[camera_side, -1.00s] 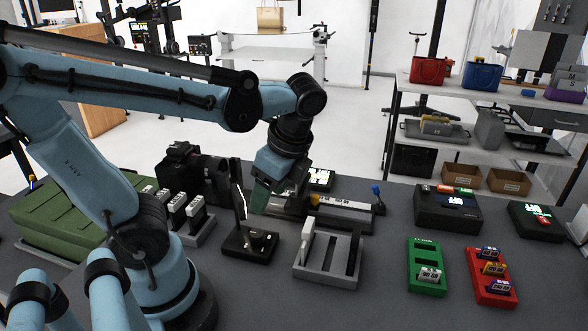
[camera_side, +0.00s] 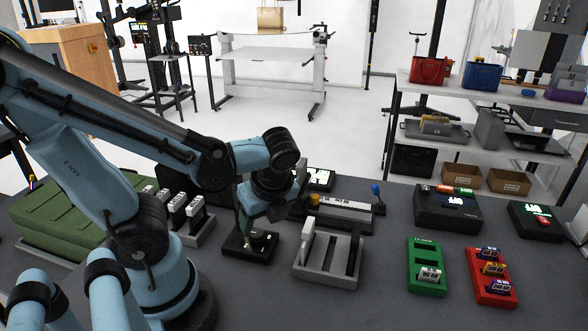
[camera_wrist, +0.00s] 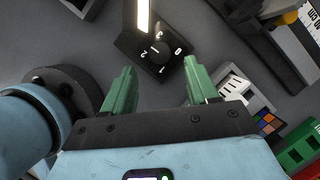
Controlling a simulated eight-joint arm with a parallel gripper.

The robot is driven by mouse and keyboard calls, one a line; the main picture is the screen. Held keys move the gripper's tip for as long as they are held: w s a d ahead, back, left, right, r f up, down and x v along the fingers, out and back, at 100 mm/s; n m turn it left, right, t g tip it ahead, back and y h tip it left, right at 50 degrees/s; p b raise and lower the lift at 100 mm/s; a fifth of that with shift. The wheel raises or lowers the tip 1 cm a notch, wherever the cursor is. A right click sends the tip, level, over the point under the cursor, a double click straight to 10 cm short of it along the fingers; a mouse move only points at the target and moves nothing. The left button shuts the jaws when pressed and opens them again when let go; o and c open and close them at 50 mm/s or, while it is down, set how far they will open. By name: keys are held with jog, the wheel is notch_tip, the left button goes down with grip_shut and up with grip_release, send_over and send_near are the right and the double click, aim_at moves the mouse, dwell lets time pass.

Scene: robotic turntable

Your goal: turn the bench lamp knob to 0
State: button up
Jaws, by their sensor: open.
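The bench lamp is a black box (camera_side: 236,247) on the bench, just right of my arm's base in the side view. The lit white lamp bar (camera_wrist: 143,16) shows at the top. My gripper (camera_wrist: 157,78) has two green fingers, open and empty, one on each side of the knob and short of it. In the side view my gripper (camera_side: 256,222) hangs low over the lamp and hides part of it.
A grey slotted rack (camera_side: 328,270) stands close to the right of the lamp. White upright pieces in a grey holder (camera_side: 195,232) stand to its left. Green (camera_side: 411,262) and red (camera_side: 474,272) trays are farther right.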

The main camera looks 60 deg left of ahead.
aim_at(257, 233)
jog(key=shift+x, duration=2.6)
jog(key=shift+c, duration=0.2)
jog(key=c, duration=1)
jog(key=shift+n, duration=0.3)
